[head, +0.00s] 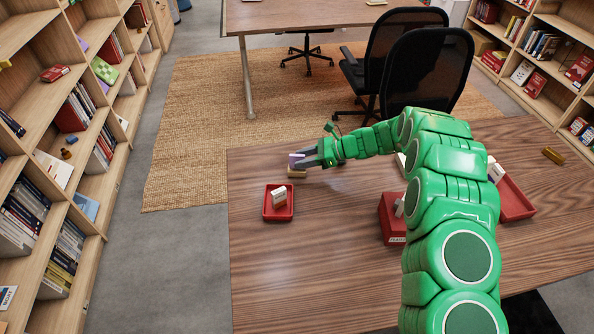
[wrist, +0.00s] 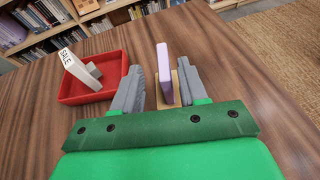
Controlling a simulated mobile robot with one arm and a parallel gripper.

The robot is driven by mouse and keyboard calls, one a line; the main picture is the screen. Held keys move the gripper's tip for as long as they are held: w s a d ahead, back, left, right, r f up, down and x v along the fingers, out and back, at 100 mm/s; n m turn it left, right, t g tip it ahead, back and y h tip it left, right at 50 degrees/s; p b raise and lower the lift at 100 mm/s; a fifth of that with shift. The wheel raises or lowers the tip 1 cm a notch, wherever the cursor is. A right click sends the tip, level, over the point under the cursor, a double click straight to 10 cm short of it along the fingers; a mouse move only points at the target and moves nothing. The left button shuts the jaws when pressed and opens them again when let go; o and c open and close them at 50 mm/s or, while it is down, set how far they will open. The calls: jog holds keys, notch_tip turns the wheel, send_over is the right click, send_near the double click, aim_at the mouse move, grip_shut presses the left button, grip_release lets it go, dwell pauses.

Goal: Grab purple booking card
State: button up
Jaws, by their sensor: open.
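The purple booking card (wrist: 164,70) stands upright on a small tan wooden base in the wrist view. It also shows in the head view (head: 297,158), near the far left part of the wooden table. My gripper (wrist: 160,92) is open, with one grey finger on each side of the card. A narrow gap shows between the card and each finger, so I see no contact. In the head view my gripper (head: 309,160) reaches in from the right, and its fingers partly hide the card and base.
A red tray (head: 268,212) with pale blocks in it sits close by; it shows left of my gripper in the wrist view (wrist: 75,97). A red box (head: 391,222) and another red tray (head: 519,204) lie right. Bare table (head: 310,270) lies in front.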

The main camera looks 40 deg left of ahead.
aim_at(292, 168)
jog(key=shift+w+f+x, duration=0.15)
jog(key=shift+x, duration=1)
jog(key=shift+w+f+x, duration=0.1)
jog(key=shift+w+x, duration=0.05)
jog(key=shift+x, duration=0.95)
grip_shut()
